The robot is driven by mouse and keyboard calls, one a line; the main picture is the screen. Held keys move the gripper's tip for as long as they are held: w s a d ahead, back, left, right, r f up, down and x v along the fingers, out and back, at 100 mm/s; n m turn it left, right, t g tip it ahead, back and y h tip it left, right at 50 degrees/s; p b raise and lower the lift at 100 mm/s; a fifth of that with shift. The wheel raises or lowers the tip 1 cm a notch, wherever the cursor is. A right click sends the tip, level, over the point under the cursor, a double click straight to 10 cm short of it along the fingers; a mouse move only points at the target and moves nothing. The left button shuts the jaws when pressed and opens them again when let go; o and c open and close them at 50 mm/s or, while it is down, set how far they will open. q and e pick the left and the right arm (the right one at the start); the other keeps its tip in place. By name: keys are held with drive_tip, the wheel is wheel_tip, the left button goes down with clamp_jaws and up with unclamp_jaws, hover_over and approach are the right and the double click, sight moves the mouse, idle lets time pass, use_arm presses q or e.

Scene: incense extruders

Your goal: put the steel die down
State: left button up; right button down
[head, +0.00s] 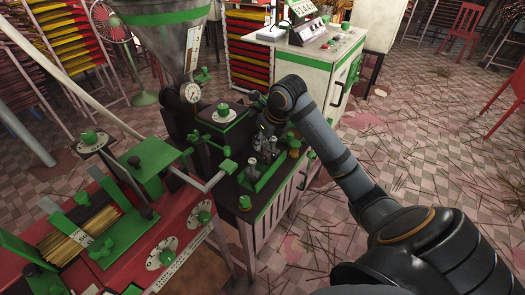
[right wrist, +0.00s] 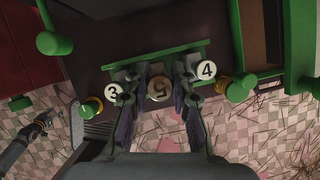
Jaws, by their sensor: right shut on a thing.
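My right gripper (head: 266,140) comes in from the right over the dark extruder bench, its fingers pointing down. In the right wrist view my right gripper (right wrist: 159,92) is shut on the steel die (right wrist: 159,88), a round, brownish disc with a 5 on its face, between the two fingers. The fingers are over the green rack (right wrist: 172,56). White labels 3 (right wrist: 113,91) and 4 (right wrist: 206,69) show on either side of the fingers. I cannot tell whether the die touches the rack. My left gripper is not in view.
Brass knobs (head: 244,203) stand by the rack. The red machine with incense sticks (head: 75,235) is at the lower left. A big hopper (head: 165,35) rises behind it. A white control cabinet (head: 318,65) is at the back. The tiled floor at right has scattered sticks.

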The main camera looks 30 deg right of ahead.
sight(263, 151)
wheel_tip(263, 151, down, 4)
drive_tip(key=shift+r, duration=0.2)
use_arm(q)
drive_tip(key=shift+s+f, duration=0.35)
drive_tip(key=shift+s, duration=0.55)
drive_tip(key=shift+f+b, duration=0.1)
drive_tip(key=shift+b, duration=0.25)
use_arm(e)
drive_tip(key=c, duration=1.1)
unclamp_jaws()
drive_tip(key=shift+f, duration=0.1)
drive_tip(key=shift+c, duration=0.2)
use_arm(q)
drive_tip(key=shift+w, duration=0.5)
